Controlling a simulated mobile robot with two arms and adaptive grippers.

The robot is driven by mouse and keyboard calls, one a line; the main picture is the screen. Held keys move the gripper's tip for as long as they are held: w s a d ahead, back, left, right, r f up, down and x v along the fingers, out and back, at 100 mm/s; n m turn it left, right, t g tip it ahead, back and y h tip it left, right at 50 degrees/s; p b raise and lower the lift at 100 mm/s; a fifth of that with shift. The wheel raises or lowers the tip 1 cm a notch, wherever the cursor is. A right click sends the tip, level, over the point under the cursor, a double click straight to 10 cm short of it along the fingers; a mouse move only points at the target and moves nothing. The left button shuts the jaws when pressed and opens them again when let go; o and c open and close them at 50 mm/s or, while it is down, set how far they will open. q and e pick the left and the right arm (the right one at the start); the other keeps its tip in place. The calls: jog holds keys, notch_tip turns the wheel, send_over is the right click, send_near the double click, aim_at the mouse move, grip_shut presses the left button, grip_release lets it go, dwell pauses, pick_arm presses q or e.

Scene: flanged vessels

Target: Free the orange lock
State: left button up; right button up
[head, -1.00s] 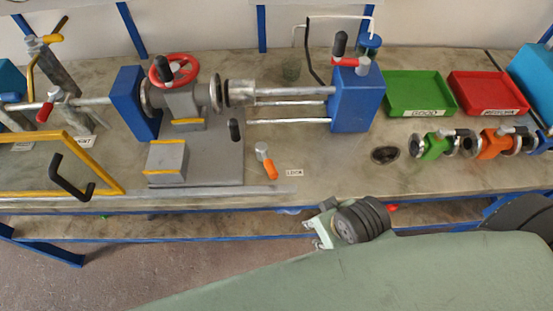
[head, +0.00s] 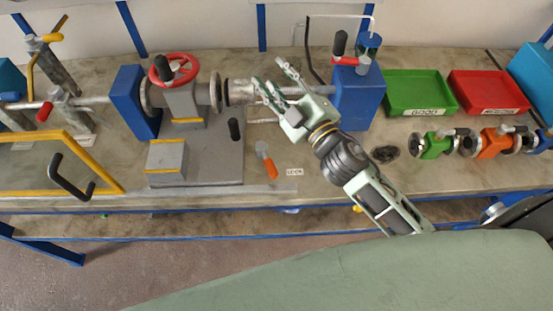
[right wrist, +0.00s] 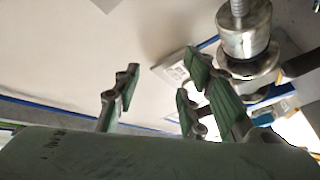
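The orange lock (head: 267,160) is a small lever with a grey head and an orange grip. It lies on the bench top beside a white LOCK label (head: 294,172). My right gripper (head: 275,82) is above the bench, beyond the lock, in front of the metal shaft (head: 240,93) left of the blue block (head: 358,98). Its fingers are spread and nothing shows between them. The open fingers also show in the right wrist view (right wrist: 160,88), with a shiny round metal part (right wrist: 245,38) close beside them. The lock is not recognisable there. My left gripper is out of view.
A clamp fixture with a red handwheel (head: 174,67) stands left of the lock. Green (head: 420,110) and red trays (head: 518,105) lie at the right, with green (head: 436,146) and orange (head: 494,143) flanged vessels in front. The bench around the lock is mostly clear.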

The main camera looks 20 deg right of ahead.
jog(key=a+r+n+g+y, duration=0.2)
jog(key=a+r+n+y, duration=0.1)
jog(key=a+n+y, duration=0.4)
jog(key=n+g+h, duration=0.2)
jog(key=n+g, duration=1.5)
jog(key=g, duration=0.1)
send_near(273, 164)
jog(key=p+x, duration=0.2)
jog(key=x, duration=0.6)
jog(key=shift+p, duration=0.3)
jog(key=shift+a+f, duration=0.3)
jog(key=shift+f, duration=0.05)
jog(key=shift+c, duration=0.3)
grip_shut()
